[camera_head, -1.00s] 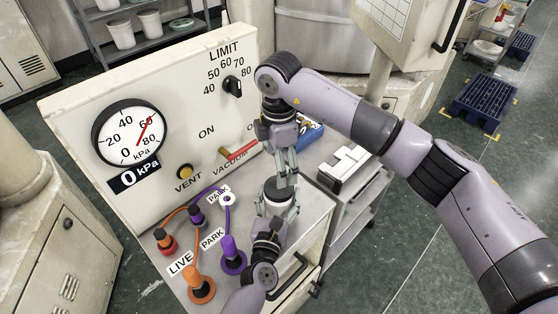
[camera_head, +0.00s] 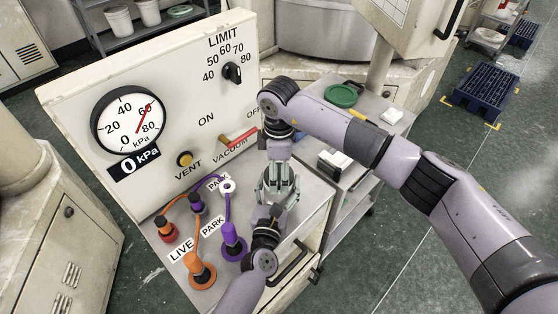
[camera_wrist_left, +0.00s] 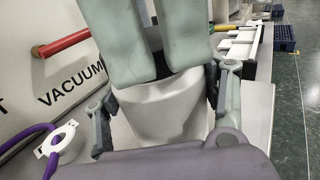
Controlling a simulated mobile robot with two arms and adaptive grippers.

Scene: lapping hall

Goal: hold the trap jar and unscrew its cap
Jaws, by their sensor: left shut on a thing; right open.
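The trap jar (camera_wrist_left: 165,112) is a smooth pale grey body in the left wrist view. My left gripper (camera_head: 277,196) is shut on it from below in the head view, one finger on each side. My right gripper (camera_head: 277,170) points down over the jar's top. Its two grey-green fingers also show in the left wrist view (camera_wrist_left: 141,45), at the top of the jar, apart from each other. The fingers hide the cap, so I cannot tell whether they touch it. In the head view the jar is almost wholly hidden by the grippers.
The panel (camera_head: 160,110) with gauge, red vacuum handle (camera_head: 240,138) and vent knob (camera_head: 184,159) stands close to the left. Orange (camera_head: 200,268) and purple (camera_head: 233,241) plugs with hoses occupy the bench front. A trolley holds a green disc (camera_head: 342,95) at right.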

